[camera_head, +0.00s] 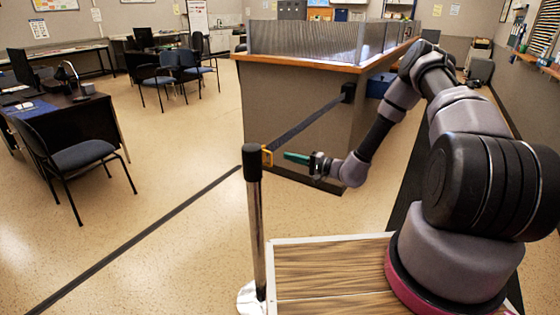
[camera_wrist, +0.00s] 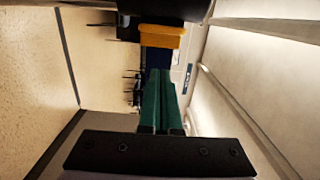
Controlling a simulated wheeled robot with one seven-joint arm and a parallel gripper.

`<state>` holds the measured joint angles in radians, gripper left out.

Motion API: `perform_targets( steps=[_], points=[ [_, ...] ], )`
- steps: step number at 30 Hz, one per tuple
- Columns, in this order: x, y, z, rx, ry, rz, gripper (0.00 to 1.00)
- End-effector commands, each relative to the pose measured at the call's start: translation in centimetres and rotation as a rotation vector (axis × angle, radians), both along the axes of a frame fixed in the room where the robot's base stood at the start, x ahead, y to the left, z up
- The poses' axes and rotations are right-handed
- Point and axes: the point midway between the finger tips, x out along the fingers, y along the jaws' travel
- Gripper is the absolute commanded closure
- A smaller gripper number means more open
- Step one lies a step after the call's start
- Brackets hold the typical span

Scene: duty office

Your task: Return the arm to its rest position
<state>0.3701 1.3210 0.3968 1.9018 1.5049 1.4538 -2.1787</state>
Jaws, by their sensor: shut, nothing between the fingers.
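My arm (camera_head: 375,135) is stretched out forward and to the left from its base, bent downward at the far end. My gripper (camera_head: 287,155) points left toward a black-topped post (camera_head: 254,190). Its green fingers are shut with nothing between them; they also show closed together in the wrist view (camera_wrist: 160,78). A yellow clip (camera_head: 267,156) at the end of a dark belt sits against the post top, just left of the fingertips, with a small gap. The clip also shows ahead of the fingers in the wrist view (camera_wrist: 162,40).
The belt (camera_head: 305,126) runs from the post up to a black mount (camera_head: 348,92) on the counter (camera_head: 290,105), close beside my gripper. A wood-topped surface with a white edge (camera_head: 330,280) lies below the arm. Chairs (camera_head: 80,155) and desks stand left; open floor lies between.

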Motion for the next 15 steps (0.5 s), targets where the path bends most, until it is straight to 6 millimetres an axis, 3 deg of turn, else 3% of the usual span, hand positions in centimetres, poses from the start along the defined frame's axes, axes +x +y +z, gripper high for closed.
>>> perform_targets(
  steps=[1, 6, 15],
  points=[
    [-0.7, -1.4, -0.1, 0.0, 0.005, -0.007, 1.0],
    [-2.7, -4.4, 0.0, 0.001, 0.003, -0.007, 1.0],
    [-4.4, -6.9, 0.3, -0.002, 0.0, 0.004, 1.0]
  ],
)
